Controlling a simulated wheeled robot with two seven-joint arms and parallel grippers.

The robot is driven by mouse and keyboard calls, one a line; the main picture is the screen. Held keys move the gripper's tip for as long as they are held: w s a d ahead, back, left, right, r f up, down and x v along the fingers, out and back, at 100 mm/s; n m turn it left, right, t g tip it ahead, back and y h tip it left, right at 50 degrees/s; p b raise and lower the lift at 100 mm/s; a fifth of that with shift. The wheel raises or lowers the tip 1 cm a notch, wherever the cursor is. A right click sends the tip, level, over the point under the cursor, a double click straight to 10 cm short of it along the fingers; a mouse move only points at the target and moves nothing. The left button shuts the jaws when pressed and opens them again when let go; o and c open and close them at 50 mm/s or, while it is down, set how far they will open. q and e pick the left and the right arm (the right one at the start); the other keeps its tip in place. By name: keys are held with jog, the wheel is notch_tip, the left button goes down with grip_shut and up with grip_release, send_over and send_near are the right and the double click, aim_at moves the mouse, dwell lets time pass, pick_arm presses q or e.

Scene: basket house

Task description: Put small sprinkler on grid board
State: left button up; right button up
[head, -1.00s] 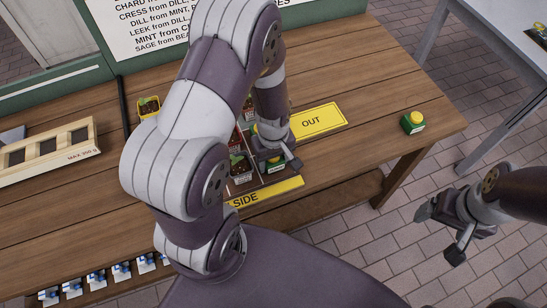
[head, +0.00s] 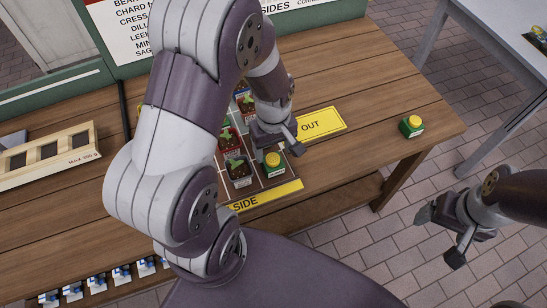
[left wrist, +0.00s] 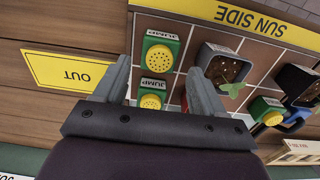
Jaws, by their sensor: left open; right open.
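A green box with a yellow domed top, a sprinkler (head: 272,161), stands on the front part of the grid board (head: 259,184); it also shows in the left wrist view (left wrist: 159,51), just beyond my fingertips. A second such sprinkler (left wrist: 152,93) lies between my left fingers in that view, apart from them. Another sprinkler (head: 411,125) stands on the table at the right. My left gripper (head: 276,141) is open above the board, behind the front sprinkler; its fingers show in the left wrist view (left wrist: 160,82). My right gripper (head: 440,234) is open and empty, off the table.
Potted seedlings (head: 238,170) stand on the board beside the sprinkler; one (left wrist: 222,70) is close to my finger. A yellow OUT plate (head: 320,124) lies right of the board. A wooden tray (head: 50,155) is at left. The table's right part is mostly clear.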

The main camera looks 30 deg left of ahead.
aim_at(274, 160)
pick_arm(q)
notch_tip(274, 160, up, 4)
jog(key=shift+d+r, duration=0.1)
jog(key=shift+r, duration=0.15)
jog(key=s+r+m, duration=0.1)
jog(key=m, duration=0.2)
jog(key=s+d+m+t, duration=0.1)
jog(key=s+m, duration=0.1)
jog(key=m, duration=0.1)
jog(key=s+d+r+m, duration=0.1)
jog(key=m, duration=0.3)
jog(key=shift+s+d+r, duration=0.15)
jog(key=shift+r, duration=0.2)
